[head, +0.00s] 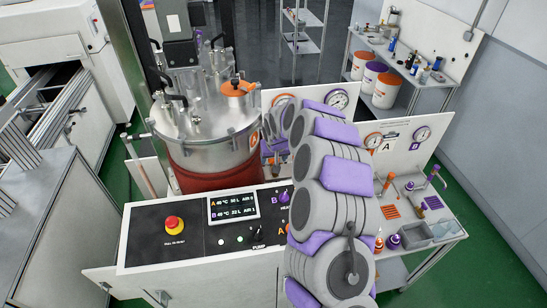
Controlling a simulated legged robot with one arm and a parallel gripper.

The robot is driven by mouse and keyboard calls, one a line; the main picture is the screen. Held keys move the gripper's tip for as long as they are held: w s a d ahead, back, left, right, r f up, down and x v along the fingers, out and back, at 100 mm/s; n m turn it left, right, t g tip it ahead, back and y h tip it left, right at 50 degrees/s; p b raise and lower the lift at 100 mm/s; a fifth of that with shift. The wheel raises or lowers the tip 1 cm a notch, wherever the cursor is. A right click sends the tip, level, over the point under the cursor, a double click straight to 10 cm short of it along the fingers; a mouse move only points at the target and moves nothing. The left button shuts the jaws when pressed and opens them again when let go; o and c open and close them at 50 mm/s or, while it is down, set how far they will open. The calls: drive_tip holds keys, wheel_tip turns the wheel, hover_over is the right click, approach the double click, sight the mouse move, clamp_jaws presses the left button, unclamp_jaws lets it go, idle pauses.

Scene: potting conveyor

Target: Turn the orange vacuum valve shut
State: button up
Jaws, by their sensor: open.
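An orange round fitting with a dark knob (238,88) sits on the metal lid of the tank (205,125). I cannot tell for sure that it is the vacuum valve. An orange-handled piece (387,183) stands on the right bench, and I cannot tell if it is a valve. My grey and purple arm rises from the lower right and covers the middle of the view. My gripper (270,128) shows only in part at its far end, close to the tank's right side. It looks open and empty. Any contact there is hidden.
A control console (140,245) with a red stop button (174,224) and a screen (233,206) stands in front of the tank. Gauges (337,99) are on a white board behind my arm. The right bench holds small tools and a grey tray (417,236). Green floor lies beyond.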

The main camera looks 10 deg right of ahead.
drive_tip(key=shift+r, duration=0.15)
drive_tip(key=b+v, duration=0.1)
drive_tip(key=v, duration=1.6)
drive_tip(key=shift+b, duration=0.35)
drive_tip(key=shift+s, duration=0.1)
drive_tip(key=s+f+g+b, duration=0.2)
drive_tip(key=s+f+b, duration=0.3)
drive_tip(key=s, duration=1)
drive_tip(key=s+f+g+b, duration=0.2)
drive_tip(key=s+f+b, duration=0.3)
drive_tip(key=s, duration=1.1)
drive_tip(key=s+f+g+b, duration=0.2)
drive_tip(key=s+f+b, duration=0.3)
drive_tip(key=s, duration=1)
drive_tip(key=shift+s+f, duration=0.35)
drive_tip(key=shift+f, duration=0.1)
drive_tip(key=shift+c, duration=0.5)
